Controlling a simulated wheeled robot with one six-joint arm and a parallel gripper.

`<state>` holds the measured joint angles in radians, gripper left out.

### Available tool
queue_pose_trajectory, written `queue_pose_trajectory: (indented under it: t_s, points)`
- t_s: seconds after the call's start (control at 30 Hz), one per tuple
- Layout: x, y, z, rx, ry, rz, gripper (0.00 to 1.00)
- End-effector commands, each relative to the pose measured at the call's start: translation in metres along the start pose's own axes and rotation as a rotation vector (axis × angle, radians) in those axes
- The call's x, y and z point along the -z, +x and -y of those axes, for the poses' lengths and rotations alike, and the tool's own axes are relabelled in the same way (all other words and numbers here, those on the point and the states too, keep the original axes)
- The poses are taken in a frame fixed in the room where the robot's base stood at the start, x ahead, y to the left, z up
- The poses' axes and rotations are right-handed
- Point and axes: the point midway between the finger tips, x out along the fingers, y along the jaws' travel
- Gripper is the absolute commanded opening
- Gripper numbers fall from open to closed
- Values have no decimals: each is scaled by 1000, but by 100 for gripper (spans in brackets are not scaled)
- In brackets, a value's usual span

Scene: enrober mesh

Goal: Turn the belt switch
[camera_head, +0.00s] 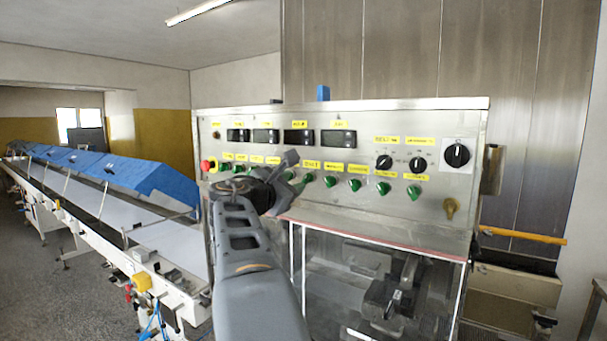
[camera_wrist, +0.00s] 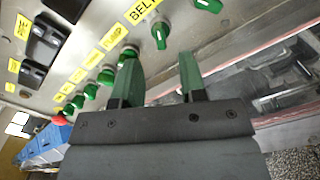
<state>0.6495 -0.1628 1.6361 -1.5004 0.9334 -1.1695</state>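The belt switch is a green rotary knob (camera_wrist: 159,33) beside the yellow BELT label (camera_wrist: 141,10) on the steel panel. In the head view the knob (camera_head: 307,178) sits under its label (camera_head: 311,166), just right of my gripper (camera_head: 296,172). In the wrist view my gripper (camera_wrist: 159,60) has two green fingers spread apart with nothing between them. The knob lies ahead of the gap, beyond the fingertips, and looks untouched. The left finger partly covers the neighbouring green knob (camera_wrist: 130,51) by the PUMP label.
More green knobs line the row, including one to the right (camera_head: 330,181). Black dials (camera_head: 384,162) sit above at the right, a red emergency button (camera_head: 207,166) at the left. A conveyor (camera_head: 160,235) with blue covers (camera_head: 150,175) runs left. A ledge (camera_head: 370,232) projects below the panel.

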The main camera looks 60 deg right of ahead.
Motion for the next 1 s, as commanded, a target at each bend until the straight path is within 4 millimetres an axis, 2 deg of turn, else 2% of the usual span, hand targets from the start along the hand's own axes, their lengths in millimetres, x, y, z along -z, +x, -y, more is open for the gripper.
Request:
queue_pose_trajectory:
  t_s: [0.03,0.2,0.4,0.83,1.0]
  points:
    - [-3,10,0,6,-2,1,38]
    - [-2,36,0,4,0,-1,38]
    - [0,55,-1,1,0,-2,38]
    - [1,62,0,0,2,-2,38]
    - [1,61,0,0,2,-2,24]
